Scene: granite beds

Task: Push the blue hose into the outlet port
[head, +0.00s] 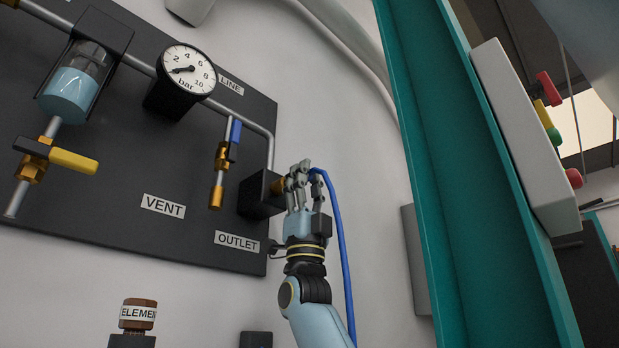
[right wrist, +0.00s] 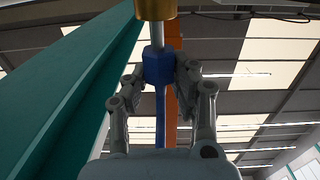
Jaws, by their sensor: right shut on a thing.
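The blue hose (head: 340,250) hangs in a curve from my right gripper (head: 304,172) down past my forearm. In the right wrist view, my right gripper (right wrist: 160,76) is shut on the blue hex end of the hose (right wrist: 158,67), one finger on each side. A grey metal stem runs from that end up to the brass mouth of the outlet port (right wrist: 155,9). I cannot tell how deep the stem sits in it. In the head view, the outlet port (head: 277,186) is brass on a black block, partly hidden by my fingers. My left gripper is not in view.
The dark panel (head: 190,215) carries a gauge (head: 187,71), a valve with a blue handle (head: 235,132) and one with a yellow handle (head: 73,161). A teal column (head: 450,170) stands to the right. White wall lies between the panel and column.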

